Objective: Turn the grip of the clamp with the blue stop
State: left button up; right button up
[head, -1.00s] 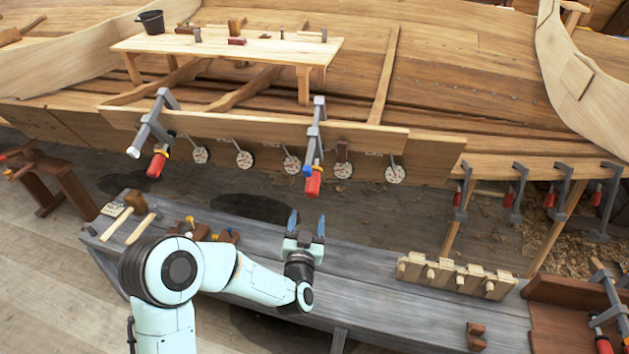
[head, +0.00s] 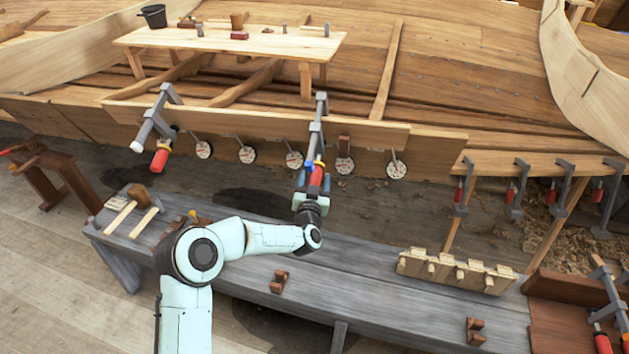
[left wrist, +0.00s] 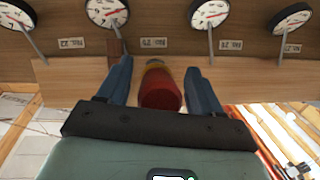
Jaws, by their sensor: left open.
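The clamp with the blue stop (head: 316,137) hangs on the plank edge in the middle of the head view, its red grip (head: 316,178) pointing down. The red grip also shows in the left wrist view (left wrist: 160,92), with a yellow collar behind it. My left gripper (head: 314,180) is open, with its blue fingers on either side of the red grip. In the left wrist view the fingers (left wrist: 160,88) stand apart from the grip, with a gap on each side. My right gripper is not in view.
Another clamp (head: 156,132) with a white stop hangs to the left. Several round dials (head: 248,155) line the plank. A grey bench (head: 250,278) below carries a mallet (head: 138,194) and a pegged wooden block (head: 455,270). A low table (head: 230,38) stands behind.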

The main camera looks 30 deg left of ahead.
pick_arm(q)
jog(key=c, duration=1)
